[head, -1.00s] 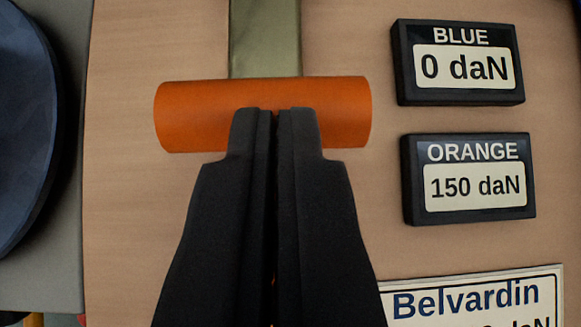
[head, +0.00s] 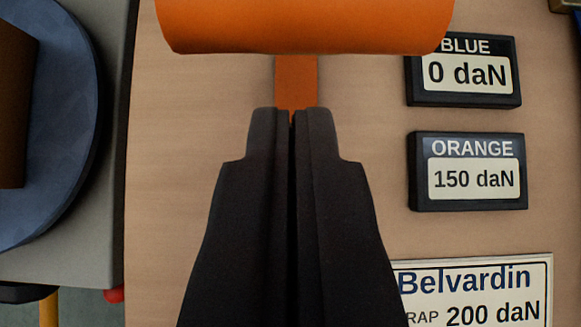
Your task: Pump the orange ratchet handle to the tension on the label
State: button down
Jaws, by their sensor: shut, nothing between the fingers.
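The orange ratchet handle (head: 305,25) shows as a wide orange bar at the top of the head view, with an orange stem (head: 296,80) running down from it. My gripper (head: 291,112) is shut and empty. Its tips overlap the lower end of the stem in the picture; I cannot tell whether they touch it. The orange display (head: 468,172) at the right reads 150 daN. The blue display (head: 463,75) above it reads 0 daN. The label (head: 480,290) at the lower right reads "Belvardin" and "200 daN"; its lower left part is hidden by my gripper.
A tan wooden surface (head: 200,180) lies behind the handle. A round blue-grey thing (head: 70,130) and a grey slab (head: 105,240) are at the left. A small red thing (head: 115,295) and a yellow post (head: 48,310) show at the lower left.

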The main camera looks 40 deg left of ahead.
jog(key=s+f+b+v, duration=0.1)
jog(key=v, duration=0.9)
jog(key=shift+s+d+r, duration=0.2)
jog(key=shift+d, duration=0.3)
dwell(1.0)
jog(key=w+d+r+m+t+h, duration=0.15)
jog(key=w+d+r, duration=0.25)
jog(key=r, duration=0.6)
jog(key=w+d+r+m+t, duration=0.1)
jog(key=w+d+r+t, duration=0.2)
jog(key=r, duration=0.8)
jog(key=w+d+r+m+h, duration=0.1)
jog(key=w+d+r, duration=0.35)
jog(key=r, duration=0.55)
jog(key=s+d+r+m+t, duration=0.1)
jog(key=s+d+r, duration=0.3)
jog(key=r, duration=0.5)
jog(key=s+d+r+m+t+h, duration=0.1)
jog(key=s+d+r, duration=0.2)
jog(key=r, duration=0.6)
jog(key=s+d+r+m+t+h, duration=0.1)
jog(key=s+d+r, duration=0.3)
jog(key=r, duration=0.6)
jog(key=shift+s+d, duration=0.35)
jog(key=shift+s, duration=0.7)
jog(key=shift+t, duration=0.25)
